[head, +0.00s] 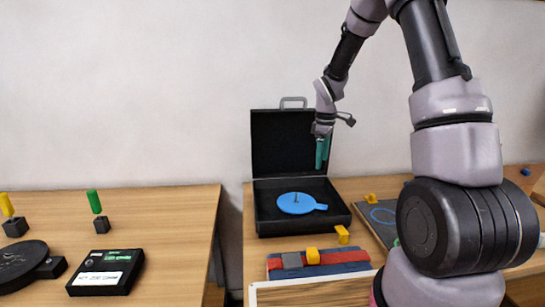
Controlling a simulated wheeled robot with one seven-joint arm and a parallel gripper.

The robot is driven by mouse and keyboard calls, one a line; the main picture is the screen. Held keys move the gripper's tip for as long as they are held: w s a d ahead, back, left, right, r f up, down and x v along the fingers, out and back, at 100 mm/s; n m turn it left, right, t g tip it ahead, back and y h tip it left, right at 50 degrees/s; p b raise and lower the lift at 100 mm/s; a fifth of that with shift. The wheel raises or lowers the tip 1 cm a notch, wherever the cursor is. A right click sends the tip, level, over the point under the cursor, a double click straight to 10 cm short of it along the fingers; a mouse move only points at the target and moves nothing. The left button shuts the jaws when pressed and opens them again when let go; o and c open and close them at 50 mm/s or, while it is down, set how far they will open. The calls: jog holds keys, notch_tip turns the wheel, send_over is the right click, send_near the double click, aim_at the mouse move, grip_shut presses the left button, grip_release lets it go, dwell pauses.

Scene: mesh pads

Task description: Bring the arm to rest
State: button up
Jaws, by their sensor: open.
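My gripper (322,165) hangs with its teal fingers pointing down, in front of the raised lid of the black case and above the case's tray. The fingers are slightly apart and nothing shows between them. My arm reaches in from the right, large in the foreground, and bends at the top of the picture. The open black case (265,222) stands on the right table, its lid (275,145) upright. A blue disc with a handle (296,203) lies in the tray, with a thin peg at its middle.
A yellow block (342,234) sits by the case's front edge. In front lies a red and blue board (345,268) with small blocks. A dark panel with a blue ring (372,217) lies right, partly behind my arm. The left table (165,215) holds several items; a gap separates the tables.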

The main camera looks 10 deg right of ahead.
jog(key=s+r+m+t, duration=0.2)
jog(key=s+r+m, duration=0.3)
jog(key=r, duration=0.7)
jog(key=s+r+m+t, duration=0.1)
jog(key=s+r+m, duration=0.2)
jog(key=s, duration=0.5)
jog(key=s+a+r+m+t+y, duration=0.1)
jog(key=s+r+m+t, duration=0.1)
jog(key=s+r+m, duration=0.2)
jog(key=s+r+m+t+y, duration=0.1)
jog(key=s+r+m, duration=0.2)
jog(key=s+r, duration=0.3)
jog(key=s, duration=0.5)
jog(key=shift+s+a+r+m+t, duration=0.2)
jog(key=shift+s+r+m+t, duration=0.1)
